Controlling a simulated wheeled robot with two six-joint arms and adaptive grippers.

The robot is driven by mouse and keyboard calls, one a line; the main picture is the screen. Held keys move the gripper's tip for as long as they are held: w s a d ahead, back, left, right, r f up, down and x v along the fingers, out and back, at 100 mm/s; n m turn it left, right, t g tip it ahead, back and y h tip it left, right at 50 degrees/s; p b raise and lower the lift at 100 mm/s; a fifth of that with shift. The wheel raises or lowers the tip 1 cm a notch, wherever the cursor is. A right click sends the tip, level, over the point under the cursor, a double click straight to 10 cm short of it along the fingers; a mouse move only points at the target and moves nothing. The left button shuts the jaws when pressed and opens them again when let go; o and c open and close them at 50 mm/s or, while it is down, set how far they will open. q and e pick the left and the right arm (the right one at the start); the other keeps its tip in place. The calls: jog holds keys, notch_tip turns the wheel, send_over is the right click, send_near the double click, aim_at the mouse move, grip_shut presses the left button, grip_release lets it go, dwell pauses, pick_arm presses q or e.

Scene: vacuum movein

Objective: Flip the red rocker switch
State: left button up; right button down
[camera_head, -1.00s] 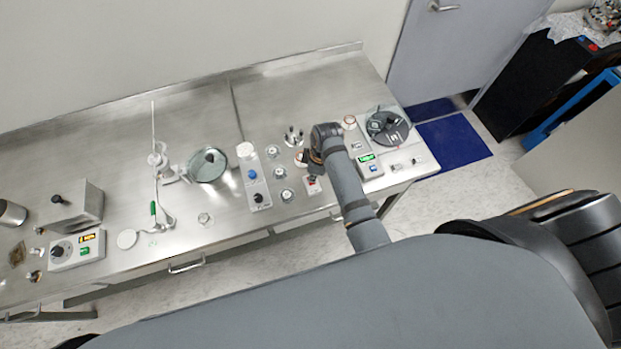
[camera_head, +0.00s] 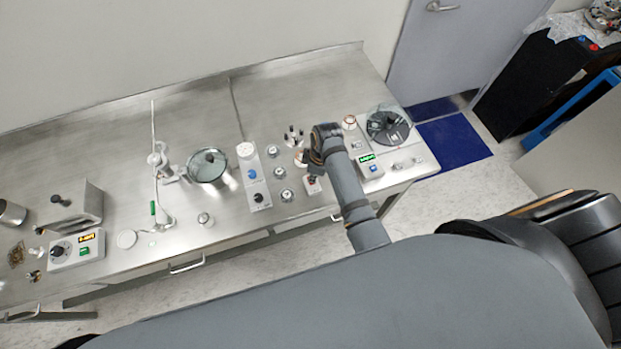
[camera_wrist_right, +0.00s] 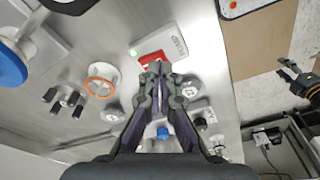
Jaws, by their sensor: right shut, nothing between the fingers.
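The red rocker switch (camera_wrist_right: 152,59) sits on a small light plate with a printed label in the right wrist view. A dark gripper-like shape, apparently my left gripper (camera_wrist_right: 297,80), shows at the right edge of that view, beyond the table edge.
A small green light (camera_wrist_right: 133,52) is beside the switch. An orange-rimmed wheel (camera_wrist_right: 103,82) and a pronged knob (camera_wrist_right: 65,101) stand close by. A panel with a blue knob (camera_head: 252,173) is to the left in the head view. A display box (camera_head: 368,165) stands to the right.

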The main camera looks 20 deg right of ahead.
jog(key=shift+f+b, duration=0.3)
jog(key=shift+f, duration=0.5)
notch_tip(320, 180, up, 3)
jog(key=shift+f+p, duration=0.1)
jog(key=shift+p, duration=1.05)
jog(key=shift+r, duration=2.15)
